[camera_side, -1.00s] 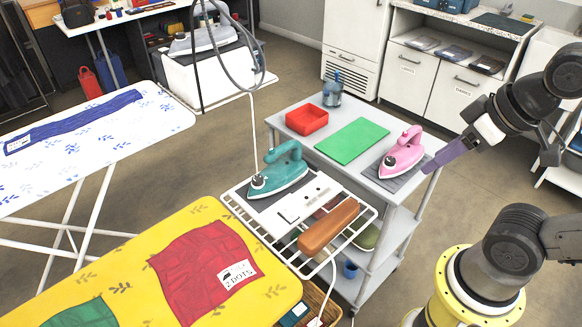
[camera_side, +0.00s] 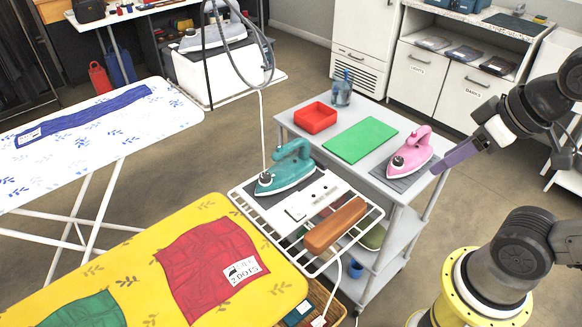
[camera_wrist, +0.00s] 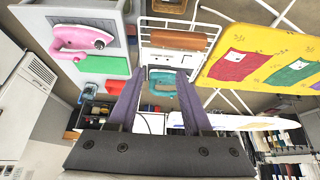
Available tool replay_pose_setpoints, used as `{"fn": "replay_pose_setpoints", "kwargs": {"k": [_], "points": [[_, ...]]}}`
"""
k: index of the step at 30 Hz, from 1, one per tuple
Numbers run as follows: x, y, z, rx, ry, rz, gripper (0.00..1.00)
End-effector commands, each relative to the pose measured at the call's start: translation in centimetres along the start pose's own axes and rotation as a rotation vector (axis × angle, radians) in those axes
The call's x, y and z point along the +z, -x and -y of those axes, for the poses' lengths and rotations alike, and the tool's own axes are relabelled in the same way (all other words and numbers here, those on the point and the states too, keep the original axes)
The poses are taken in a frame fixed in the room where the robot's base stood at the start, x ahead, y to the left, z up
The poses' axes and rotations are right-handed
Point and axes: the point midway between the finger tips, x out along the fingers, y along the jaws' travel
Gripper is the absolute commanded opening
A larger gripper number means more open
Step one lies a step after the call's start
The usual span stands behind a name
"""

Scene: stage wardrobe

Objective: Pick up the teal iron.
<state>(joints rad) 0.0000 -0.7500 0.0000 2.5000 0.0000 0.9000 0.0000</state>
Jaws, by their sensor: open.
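The teal iron (camera_side: 288,168) rests on a dark pad at the back of the white wire rack, its handle up. It also shows in the wrist view (camera_wrist: 163,75), partly covered by my fingers. My gripper (camera_side: 437,170) is on the right in the side view, beside the pink iron and well apart from the teal iron. In the wrist view, the two purple fingers of my gripper (camera_wrist: 161,73) stand apart with nothing held between them. In the side view the fingers overlap, so their gap is hidden.
A pink iron (camera_side: 411,152), green mat (camera_side: 360,139) and red tray (camera_side: 316,117) sit on the grey cart (camera_side: 290,122). A wooden block (camera_side: 335,224) lies on the wire rack's front. A white cord rises behind the teal iron. A yellow ironing board (camera_side: 130,270) stands front left.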

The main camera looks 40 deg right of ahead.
Motion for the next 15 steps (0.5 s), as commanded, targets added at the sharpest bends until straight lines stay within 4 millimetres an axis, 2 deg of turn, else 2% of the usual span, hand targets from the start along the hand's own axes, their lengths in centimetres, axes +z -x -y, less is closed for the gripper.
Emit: {"fn": "replay_pose_setpoints", "kwargs": {"k": [2,5,15], "points": [[0.00,0.00,0.00,0.000,0.000,0.000,0.50],[0.00,0.00,0.00,0.000,0.000,0.000,0.66],[0.00,0.01,0.00,0.000,0.022,0.000,0.66]]}}
